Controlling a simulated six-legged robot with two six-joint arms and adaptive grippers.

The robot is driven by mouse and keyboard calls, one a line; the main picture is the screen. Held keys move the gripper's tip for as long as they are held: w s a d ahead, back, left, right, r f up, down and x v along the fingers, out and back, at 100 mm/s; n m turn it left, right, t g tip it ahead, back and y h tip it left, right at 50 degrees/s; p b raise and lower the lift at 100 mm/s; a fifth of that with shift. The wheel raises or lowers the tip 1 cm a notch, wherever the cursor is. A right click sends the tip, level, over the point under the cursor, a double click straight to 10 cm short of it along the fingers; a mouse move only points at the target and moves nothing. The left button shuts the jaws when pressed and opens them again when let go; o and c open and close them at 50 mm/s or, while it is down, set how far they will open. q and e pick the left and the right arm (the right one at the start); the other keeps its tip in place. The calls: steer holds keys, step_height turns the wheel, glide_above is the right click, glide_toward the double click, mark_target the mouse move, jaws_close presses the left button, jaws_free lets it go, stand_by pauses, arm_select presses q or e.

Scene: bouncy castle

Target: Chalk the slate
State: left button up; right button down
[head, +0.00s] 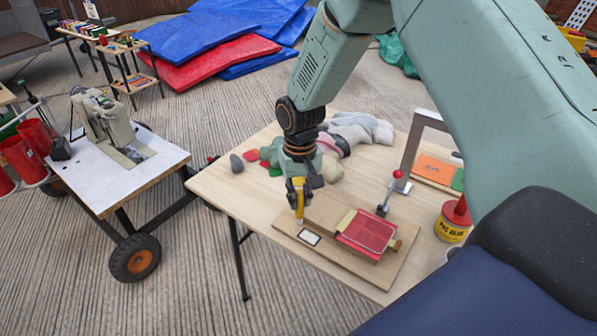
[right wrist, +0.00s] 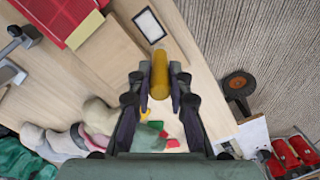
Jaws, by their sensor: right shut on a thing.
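My right gripper (head: 298,185) hangs over the wooden table, pointing down. It is shut on a yellow stick, the chalk (head: 299,205), which also shows upright between the fingers in the right wrist view (right wrist: 159,75). A small pale slate with a dark frame (head: 310,237) lies on a wooden board (head: 345,262); it also shows in the right wrist view (right wrist: 149,25). The chalk's tip is near the slate's far left side; I cannot tell whether it touches the board. My left gripper is not in view.
A red gridded pad (head: 368,233) lies on the board beside the slate. A red-knobbed lever (head: 390,190), a metal frame (head: 412,145) and a PVC glue tin (head: 452,224) stand to the right. Grey cloth (head: 360,127) lies behind. A wheeled cart (head: 120,165) stands left.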

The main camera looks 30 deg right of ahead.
step_height(320, 180, up, 2)
steer(key=shift+s+r+p, duration=0.15)
steer(key=shift+p, duration=0.6)
steer(key=shift+w+a+r+p, duration=0.1)
steer(key=shift+w+r+p, duration=0.1)
steer(key=shift+r+p, duration=0.35)
steer(key=shift+w+a+r+p, duration=0.1)
steer(key=shift+w+r+p, duration=0.05)
steer(key=shift+r+p, duration=0.35)
steer(key=shift+d+r+p, duration=0.1)
steer(key=shift+r+p, duration=0.1)
steer(key=shift+p, duration=0.1)
steer(key=shift+s+d+r, duration=0.15)
steer(key=shift+s, duration=0.15)
steer(key=shift+w, duration=0.3)
steer(key=shift+s+a, duration=0.1)
steer(key=shift+a, duration=0.15)
